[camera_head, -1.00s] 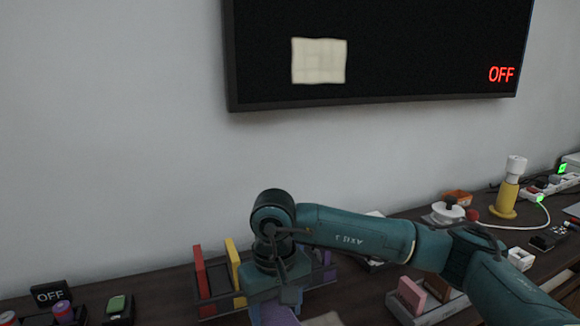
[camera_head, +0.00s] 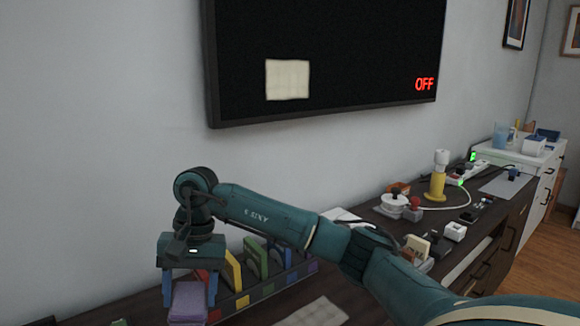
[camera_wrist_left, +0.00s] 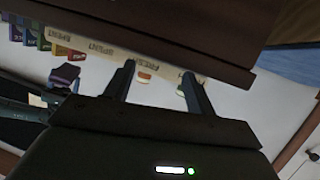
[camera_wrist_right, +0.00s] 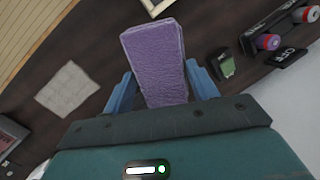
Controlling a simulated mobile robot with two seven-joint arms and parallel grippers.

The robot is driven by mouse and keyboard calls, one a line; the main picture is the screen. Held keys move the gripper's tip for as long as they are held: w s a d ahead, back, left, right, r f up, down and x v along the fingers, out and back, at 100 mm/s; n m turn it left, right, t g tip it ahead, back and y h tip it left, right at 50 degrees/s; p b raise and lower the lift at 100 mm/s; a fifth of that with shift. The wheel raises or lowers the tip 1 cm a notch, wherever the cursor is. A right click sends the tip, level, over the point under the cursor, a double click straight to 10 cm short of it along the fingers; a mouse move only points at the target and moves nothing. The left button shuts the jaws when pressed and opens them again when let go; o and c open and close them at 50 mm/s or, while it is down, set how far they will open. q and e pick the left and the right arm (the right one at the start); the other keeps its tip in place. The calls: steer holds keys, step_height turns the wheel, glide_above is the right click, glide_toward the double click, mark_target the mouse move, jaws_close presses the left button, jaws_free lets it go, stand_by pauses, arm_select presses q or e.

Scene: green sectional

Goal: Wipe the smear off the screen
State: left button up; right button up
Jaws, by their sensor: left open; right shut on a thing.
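The screen (camera_head: 350,50) is a dark panel on the wall with red OFF lettering. A pale cream smear (camera_head: 287,79) shows on its lower left. My right gripper (camera_head: 189,290) is shut on a purple cloth-textured block (camera_head: 187,303), below and left of the smear and well apart from the screen. The purple block (camera_wrist_right: 155,62) also shows between the fingers in the right wrist view. My left gripper (camera_wrist_left: 158,88) shows in its own wrist view, open with fingers apart and nothing between them; it is outside the head view.
A rack with coloured upright pieces (camera_head: 262,290) stands on the dark cabinet below the screen. A pale flat cloth (camera_head: 315,312) lies in front of it.

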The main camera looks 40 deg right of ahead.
steer(key=w+d+r+m+t+y+p, duration=0.2)
steer(key=w+d+r+m+t+p, duration=0.1)
steer(key=w+d+r+m+t, duration=0.45)
steer(key=w+d+r+m+t+y+p, duration=0.2)
steer(key=d+r+m+t, duration=0.3)
steer(key=r+m, duration=0.4)
steer(key=s+d+r+m+t+h+p, duration=0.1)
steer(key=d+r+m+t+h+p, duration=0.2)
steer(key=d+r, duration=0.6)
steer(key=s+d+r+m+t+h+p, duration=0.1)
steer(key=s+d+r+m+t+h, duration=0.15)
steer(key=d+r+h, duration=0.55)
arm_select(q)
step_height(320, 180, up, 3)
steer(key=g+y+p, duration=0.1)
steer(key=g+p, duration=0.1)
steer(key=p, duration=0.2)
steer(key=shift+w+a+r+m+g, duration=0.1)
steer(key=shift+m+g, duration=0.2)
steer(key=shift+g, duration=0.1)
arm_select(e)
steer(key=w+d+y, duration=0.1)
steer(key=w, duration=0.1)
steer(key=w+d+f, duration=0.1)
steer(key=w, duration=0.1)
steer(key=w+d+y, duration=0.1)
steer(key=w, duration=0.1)
steer(key=shift+w+d+f+t+y, duration=0.1)
steer(key=shift+w+f+t+y, duration=0.05)
steer(key=shift+w+t+y, duration=0.2)
